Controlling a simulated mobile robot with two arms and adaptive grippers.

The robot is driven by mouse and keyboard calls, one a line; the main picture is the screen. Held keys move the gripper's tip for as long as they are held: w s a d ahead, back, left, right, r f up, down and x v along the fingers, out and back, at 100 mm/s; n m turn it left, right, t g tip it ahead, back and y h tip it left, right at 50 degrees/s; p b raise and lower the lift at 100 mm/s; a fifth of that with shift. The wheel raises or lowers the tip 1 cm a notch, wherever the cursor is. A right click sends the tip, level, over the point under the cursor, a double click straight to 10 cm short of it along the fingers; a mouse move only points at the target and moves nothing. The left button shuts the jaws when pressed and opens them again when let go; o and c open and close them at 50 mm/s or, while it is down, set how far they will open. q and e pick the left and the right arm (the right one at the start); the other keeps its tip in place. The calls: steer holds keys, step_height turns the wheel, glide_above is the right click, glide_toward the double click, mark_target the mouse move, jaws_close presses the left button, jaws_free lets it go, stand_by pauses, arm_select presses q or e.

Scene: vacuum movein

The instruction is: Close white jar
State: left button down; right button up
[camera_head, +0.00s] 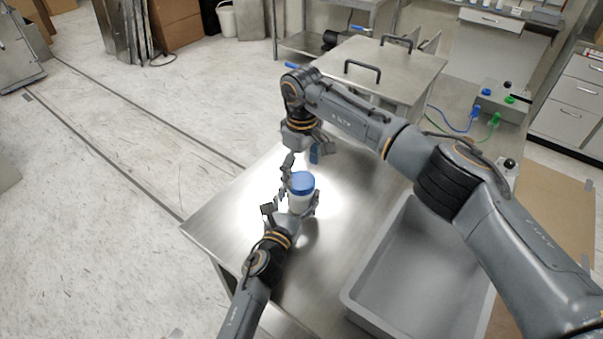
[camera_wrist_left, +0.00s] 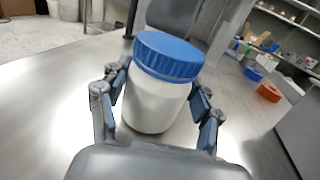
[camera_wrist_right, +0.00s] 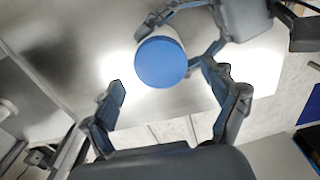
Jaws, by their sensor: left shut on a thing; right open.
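The white jar (camera_wrist_left: 152,103) stands on the steel table with a blue lid (camera_wrist_left: 169,55) on its top. In the head view the blue lid (camera_head: 301,182) sits over the white jar body (camera_head: 300,203). My left gripper (camera_head: 296,205) is shut around the jar body, with fingers on both sides in the left wrist view (camera_wrist_left: 160,110). My right gripper (camera_head: 299,166) is open, above and beside the lid. In the right wrist view the round lid (camera_wrist_right: 161,62) lies just beyond the open fingers (camera_wrist_right: 168,88). Whether the lid is screwed tight cannot be told.
The steel table (camera_head: 236,211) is clear left of the jar. A grey bin (camera_head: 420,285) is on the right. A metal box with black handles (camera_head: 385,66) stands behind. Blue and green connectors (camera_head: 473,113) are at the far right.

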steer(key=shift+r, duration=1.35)
steer(key=shift+c, duration=0.4)
